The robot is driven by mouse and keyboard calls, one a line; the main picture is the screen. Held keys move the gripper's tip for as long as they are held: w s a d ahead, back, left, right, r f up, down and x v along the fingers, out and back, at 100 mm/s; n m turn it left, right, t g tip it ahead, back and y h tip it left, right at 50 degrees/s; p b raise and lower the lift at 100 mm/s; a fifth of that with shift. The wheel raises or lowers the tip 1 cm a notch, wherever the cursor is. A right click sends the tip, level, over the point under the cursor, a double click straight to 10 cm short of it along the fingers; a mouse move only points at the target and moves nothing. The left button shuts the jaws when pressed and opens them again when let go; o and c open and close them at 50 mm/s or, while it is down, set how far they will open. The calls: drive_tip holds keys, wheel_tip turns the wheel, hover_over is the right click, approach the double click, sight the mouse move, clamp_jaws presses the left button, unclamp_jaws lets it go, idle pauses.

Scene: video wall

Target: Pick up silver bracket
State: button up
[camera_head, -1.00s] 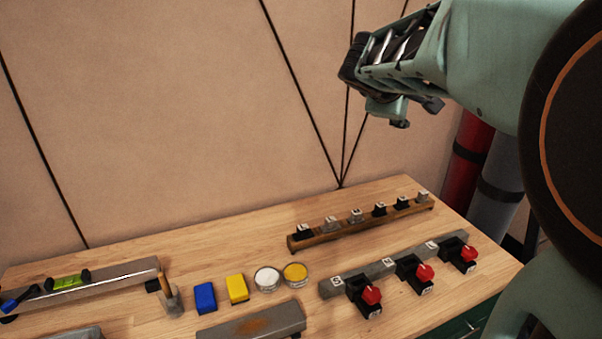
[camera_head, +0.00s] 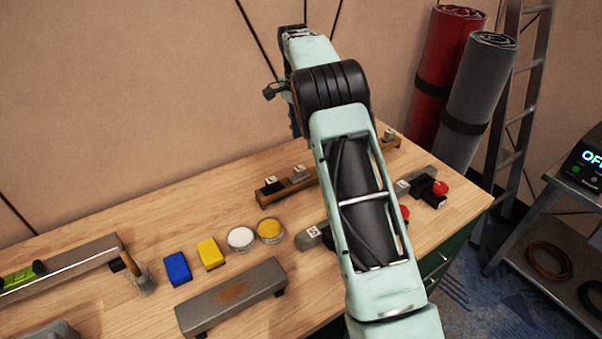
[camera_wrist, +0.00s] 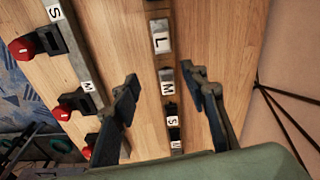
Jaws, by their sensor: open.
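A wooden rail (camera_head: 312,180) holds a row of small labelled brackets, some silver and some black. In the head view one silver bracket (camera_head: 301,174) stands beside a black one (camera_head: 269,187), and another silver one (camera_head: 388,136) is at the far end. My arm hides the middle of the row. In the wrist view, silver brackets labelled L (camera_wrist: 161,37) and M (camera_wrist: 167,81) show, with black ones (camera_wrist: 172,112) below. My gripper (camera_wrist: 160,75) is open and empty, its fingers on either side of the row in this view, near the M bracket. Its height above the rail is unclear.
A grey rail with red-knobbed parts (camera_head: 440,188) lies in front, partly behind my arm. Yellow and blue blocks (camera_head: 178,268), two round tins (camera_head: 241,238) and a grey bar (camera_head: 232,296) are left on the workbench. Rolled mats (camera_head: 478,85) stand behind.

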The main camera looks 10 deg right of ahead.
wheel_tip(320, 180, down, 2)
drive_tip(key=a+m+y, duration=0.1)
hover_over(299, 167)
wheel_tip(299, 167, down, 5)
drive_tip(key=shift+s, duration=0.1)
drive_tip(key=shift+f+p, duration=0.4)
drive_tip(key=shift+f, duration=2.55)
drive_tip(key=shift+r, duration=0.1)
clamp_jaws()
